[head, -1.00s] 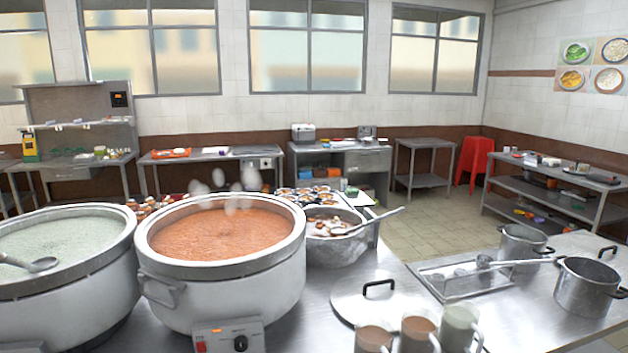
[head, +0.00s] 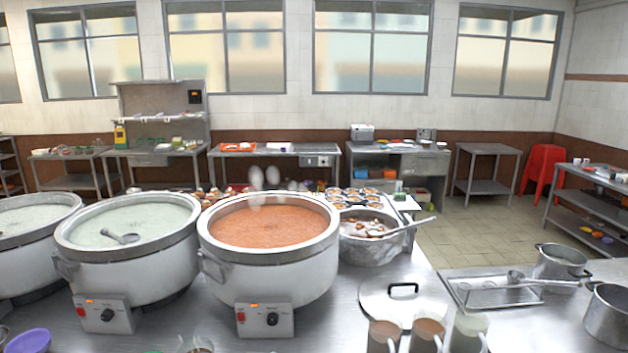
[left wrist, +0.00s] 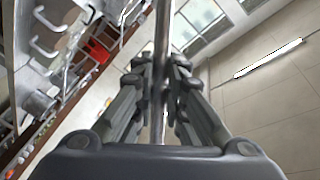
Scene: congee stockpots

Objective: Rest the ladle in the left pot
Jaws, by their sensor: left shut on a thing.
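In the left wrist view my left gripper (left wrist: 160,85) is shut on a thin straight metal rod, which looks like a ladle handle (left wrist: 162,30); its bowl end is not clear. In the head view three large white pots stand in a row on the steel counter. The leftmost pot (head: 30,265) is cut by the frame edge and holds pale congee. The middle pot (head: 130,272) holds pale green congee with a ladle (head: 125,238) lying in it. The right pot (head: 270,278) holds orange congee. Neither gripper shows in the head view.
A metal bowl with a spoon (head: 375,250) stands right of the orange pot. A lid (head: 375,305), several mugs (head: 428,330), a tray (head: 470,300) and small pots (head: 560,262) are further right. A purple bowl (head: 28,342) is at front left.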

